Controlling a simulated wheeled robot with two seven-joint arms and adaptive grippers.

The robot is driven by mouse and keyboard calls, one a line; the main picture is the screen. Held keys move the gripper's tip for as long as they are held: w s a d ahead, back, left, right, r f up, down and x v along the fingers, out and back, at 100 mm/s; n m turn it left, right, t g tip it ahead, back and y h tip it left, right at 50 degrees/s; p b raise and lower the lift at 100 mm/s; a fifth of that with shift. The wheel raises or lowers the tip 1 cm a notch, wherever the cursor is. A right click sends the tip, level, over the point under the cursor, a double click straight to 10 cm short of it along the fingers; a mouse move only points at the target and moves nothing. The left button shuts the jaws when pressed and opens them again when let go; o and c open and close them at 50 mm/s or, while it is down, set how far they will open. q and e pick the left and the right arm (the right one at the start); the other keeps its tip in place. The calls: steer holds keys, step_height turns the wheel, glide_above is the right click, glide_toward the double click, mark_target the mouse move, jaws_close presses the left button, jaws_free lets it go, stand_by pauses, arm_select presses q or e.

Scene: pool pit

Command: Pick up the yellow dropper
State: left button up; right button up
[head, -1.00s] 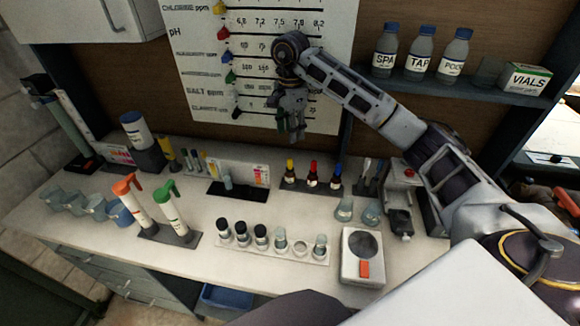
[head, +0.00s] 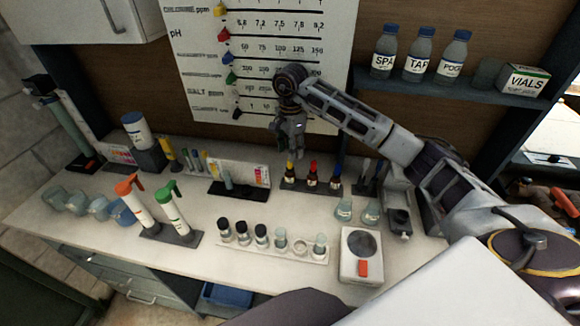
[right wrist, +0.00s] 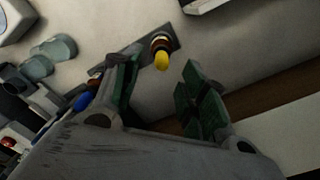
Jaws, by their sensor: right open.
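The yellow dropper (head: 291,169) is a dark bottle with a yellow top, upright at the left end of a dark rack on the counter. My right gripper (head: 290,150) is open and empty just above it. In the right wrist view the yellow top (right wrist: 162,60) lies between and beyond the open green-padded fingers (right wrist: 160,90), with a gap on both sides. The red dropper (head: 312,176) and the blue dropper (head: 335,178) stand beside it in the same rack (head: 308,189). My left gripper is not in view.
A colour comparator (head: 240,173) stands left of the rack. Glass beakers (head: 344,210) and a scale (head: 360,255) are in front to the right. A row of vials (head: 262,236) stands in front. A chart board (head: 265,60) hangs behind.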

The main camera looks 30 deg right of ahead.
mark_target(290, 170)
steer(key=shift+f, duration=0.1)
steer(key=shift+w+f+p, duration=0.1)
steer(key=shift+f+p, duration=0.5)
steer(key=shift+f, duration=1.9)
steer(key=c, duration=0.7)
steer(key=shift+c, duration=0.2)
